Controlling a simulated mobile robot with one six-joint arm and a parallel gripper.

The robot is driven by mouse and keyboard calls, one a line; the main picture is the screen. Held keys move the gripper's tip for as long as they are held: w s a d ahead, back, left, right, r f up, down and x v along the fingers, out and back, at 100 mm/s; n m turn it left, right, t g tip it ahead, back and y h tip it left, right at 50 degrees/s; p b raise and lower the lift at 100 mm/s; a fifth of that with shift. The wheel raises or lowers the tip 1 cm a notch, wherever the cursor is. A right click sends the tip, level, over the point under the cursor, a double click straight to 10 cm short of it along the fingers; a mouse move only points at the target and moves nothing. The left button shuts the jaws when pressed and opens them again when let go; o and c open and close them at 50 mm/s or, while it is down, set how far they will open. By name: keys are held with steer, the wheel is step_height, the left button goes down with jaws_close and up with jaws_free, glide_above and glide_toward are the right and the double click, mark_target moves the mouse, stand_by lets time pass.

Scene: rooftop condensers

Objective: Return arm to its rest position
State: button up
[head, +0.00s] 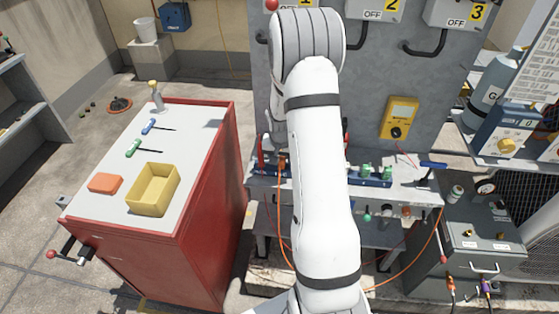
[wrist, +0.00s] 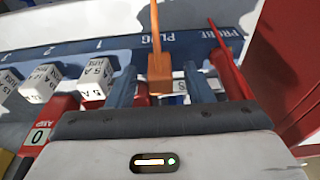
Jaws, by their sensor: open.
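My white arm stands upright across the middle of the head view and hides part of the workbench behind it. My gripper (wrist: 160,98) is low over the blue rack (wrist: 190,41) in the wrist view, and it is open. An orange plug (wrist: 160,72) with an orange cable stands upright in front of the gripper, at the rack's slot marked PLUG. A red probe (wrist: 228,58) stands to its right, at the slot marked PROBE. I cannot tell whether the fingers touch the plug. In the head view the gripper is mostly hidden behind my arm.
White fuse blocks (wrist: 95,80) sit left of the plug. A red cabinet (head: 215,190) stands on the left with a yellow bin (head: 153,188) on top. A yellow meter (head: 398,117) hangs on the grey panel (head: 375,75). Orange cable loops below the bench.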

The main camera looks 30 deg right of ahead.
steer(key=s+a+r+n, duration=0.1)
steer(key=s+a+r, duration=0.25)
steer(key=r, duration=0.35)
steer(key=s+a+r+n+b, duration=0.1)
steer(key=s+a+r, duration=0.25)
steer(key=r, duration=0.25)
steer(key=s+a+r+n, duration=0.1)
steer(key=s+a+r, duration=0.2)
steer(key=s+r, duration=0.3)
steer(key=s+a+r+n, duration=0.2)
steer(key=s+a, duration=0.1)
steer(key=s, duration=0.3)
steer(key=s+a+r+n+t+y, duration=0.1)
steer(key=s+a+r, duration=0.2)
steer(key=s, duration=0.4)
steer(key=shift+a+n, duration=0.4)
steer(key=shift+a, duration=0.05)
steer(key=shift+r, duration=0.1)
